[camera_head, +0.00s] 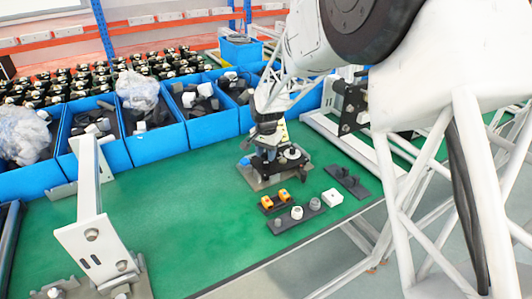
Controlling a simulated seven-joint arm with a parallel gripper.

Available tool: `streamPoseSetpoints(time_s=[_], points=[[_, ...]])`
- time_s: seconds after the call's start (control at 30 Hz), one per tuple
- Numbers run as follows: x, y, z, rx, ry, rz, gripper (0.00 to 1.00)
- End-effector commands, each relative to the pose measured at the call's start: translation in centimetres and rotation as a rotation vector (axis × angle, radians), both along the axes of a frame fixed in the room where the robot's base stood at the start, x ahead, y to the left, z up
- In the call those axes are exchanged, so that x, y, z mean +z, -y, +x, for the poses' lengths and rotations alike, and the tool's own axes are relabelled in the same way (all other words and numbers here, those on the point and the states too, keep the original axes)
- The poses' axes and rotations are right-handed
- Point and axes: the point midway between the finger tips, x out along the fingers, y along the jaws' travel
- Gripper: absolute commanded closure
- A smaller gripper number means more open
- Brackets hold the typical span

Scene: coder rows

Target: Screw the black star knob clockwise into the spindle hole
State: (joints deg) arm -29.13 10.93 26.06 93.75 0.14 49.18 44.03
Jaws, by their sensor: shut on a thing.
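My gripper (268,150) points down over a dark fixture (290,160) on a grey metal base plate (262,182) on the green table. It is shut on a small dark thing at its fingertips, which appears to be the black star knob. The knob is too small and too covered by the fingers to make out its shape. The spindle hole is hidden under the gripper, so I cannot tell whether the knob sits in it. A round pale-topped part (292,153) shows on the fixture just right of the gripper.
Dark holders with orange parts (276,200) and grey knobs (297,213) lie in front, beside a white block (333,197) and another dark holder (346,182). Blue bins (152,143) line the back. A white bracket (97,235) stands left. The green table (190,225) is clear between.

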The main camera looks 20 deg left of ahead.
Motion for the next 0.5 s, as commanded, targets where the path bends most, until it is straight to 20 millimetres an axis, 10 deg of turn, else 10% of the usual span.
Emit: streamPoseSetpoints(time_s=[0.5], points=[[-0.69, -0.01, 0.0, 0.0, 0.0, 0.0, 0.91]])
